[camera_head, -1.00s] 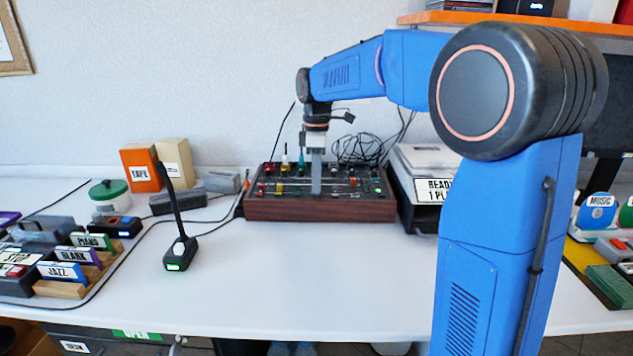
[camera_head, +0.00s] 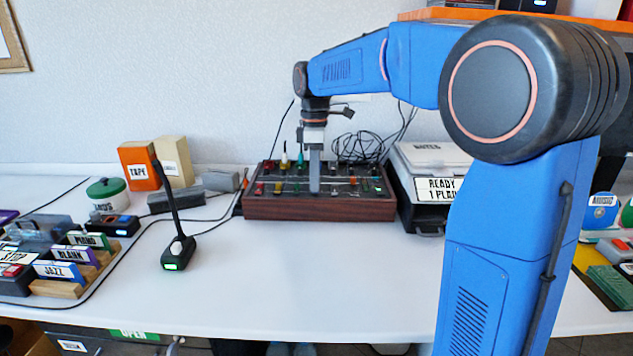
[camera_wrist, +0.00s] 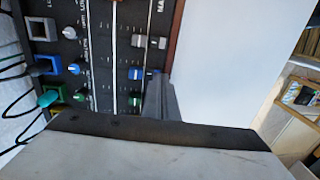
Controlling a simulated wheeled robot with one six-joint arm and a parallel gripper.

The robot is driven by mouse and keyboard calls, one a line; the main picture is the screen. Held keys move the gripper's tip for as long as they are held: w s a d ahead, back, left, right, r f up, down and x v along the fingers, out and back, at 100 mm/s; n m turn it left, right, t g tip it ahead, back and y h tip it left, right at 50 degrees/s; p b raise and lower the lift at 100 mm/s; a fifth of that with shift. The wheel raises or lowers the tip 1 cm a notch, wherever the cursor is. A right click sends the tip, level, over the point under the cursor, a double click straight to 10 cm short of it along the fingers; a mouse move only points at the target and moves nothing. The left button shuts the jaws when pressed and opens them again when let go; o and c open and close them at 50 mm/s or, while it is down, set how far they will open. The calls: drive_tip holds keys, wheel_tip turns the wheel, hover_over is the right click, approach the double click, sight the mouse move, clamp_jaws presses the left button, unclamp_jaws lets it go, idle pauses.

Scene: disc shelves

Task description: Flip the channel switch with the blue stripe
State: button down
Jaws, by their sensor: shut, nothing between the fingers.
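The mixer (camera_head: 318,207), a dark panel in a reddish-brown case, stands at the back of the table. In the wrist view its panel (camera_wrist: 105,60) shows knobs, slots and coloured caps. A blue cap (camera_wrist: 135,73) lies left of the fingertip, with a small dark piece with blue (camera_wrist: 151,74) just beside it. I cannot make out which part is the switch with the blue stripe. My gripper (camera_head: 315,189) is shut and empty and points down at the panel's front part. In the wrist view its fingers (camera_wrist: 158,82) are at or very near the small blue piece; contact is unclear.
A microphone (camera_head: 177,252) stands front left of the mixer. A black tray unit (camera_head: 425,208) stands close to its right, with loose cables behind. Boxes (camera_head: 140,166) and labelled cards (camera_head: 70,254) are on the left. The front middle of the table is clear.

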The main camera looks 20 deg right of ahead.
wheel_tip(320, 180, up, 13)
drive_tip(key=w, duration=0.1)
drive_tip(key=shift+d, duration=0.25)
idle(0.3)
